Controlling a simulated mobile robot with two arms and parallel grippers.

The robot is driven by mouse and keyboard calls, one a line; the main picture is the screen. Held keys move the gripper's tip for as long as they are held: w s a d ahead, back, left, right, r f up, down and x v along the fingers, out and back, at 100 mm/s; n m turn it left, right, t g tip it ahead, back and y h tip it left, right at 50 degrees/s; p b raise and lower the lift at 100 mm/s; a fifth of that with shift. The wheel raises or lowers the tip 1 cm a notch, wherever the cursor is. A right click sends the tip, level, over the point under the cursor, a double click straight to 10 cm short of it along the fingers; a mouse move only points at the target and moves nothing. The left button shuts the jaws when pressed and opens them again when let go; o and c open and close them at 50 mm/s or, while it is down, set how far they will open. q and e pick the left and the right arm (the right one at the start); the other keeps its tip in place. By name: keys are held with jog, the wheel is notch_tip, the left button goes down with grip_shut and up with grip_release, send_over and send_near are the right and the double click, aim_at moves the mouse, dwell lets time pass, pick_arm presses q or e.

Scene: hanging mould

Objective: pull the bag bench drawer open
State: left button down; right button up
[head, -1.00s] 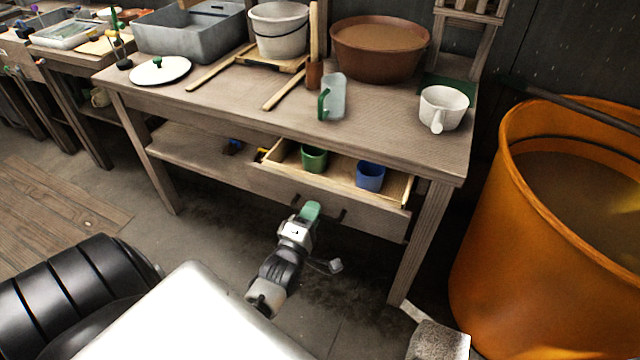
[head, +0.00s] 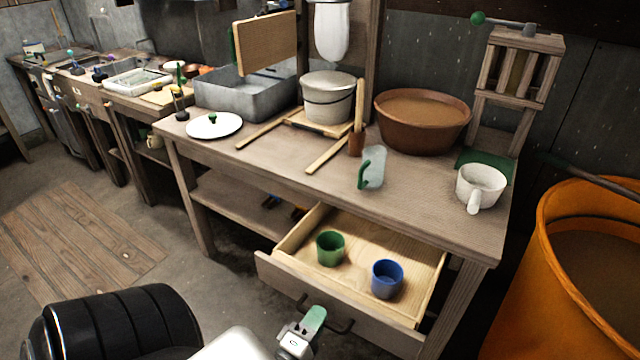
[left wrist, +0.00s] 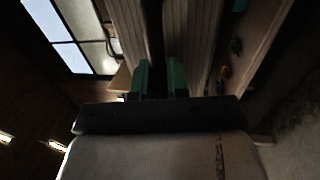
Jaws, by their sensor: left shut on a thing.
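The bag bench drawer (head: 275,278) stands well out from under the bench top, with its pale wooden inside in view. A green cup (head: 330,248) and a blue cup (head: 387,279) stand upright in it. My left gripper (head: 314,318) is at the drawer front and shut on its dark handle (head: 342,328); the fingers partly cover the handle. In the left wrist view, the green fingers (left wrist: 162,78) stand either side of a dark strip, too dim to make out well. My right gripper is not in view.
The bench top (head: 420,190) holds a brown basin (head: 422,118), a lidded bucket (head: 328,98), a white mug (head: 480,184) and a grey tub (head: 245,92). An orange barrel (head: 535,290) stands right of the bench. Floor is clear at left.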

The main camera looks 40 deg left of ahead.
pick_arm(q)
jog(key=c, duration=1.1)
grip_release()
jog(key=shift+c, duration=0.2)
jog(key=v, duration=1.1)
jog(key=shift+b, duration=0.45)
jog(key=shift+w, duration=0.1)
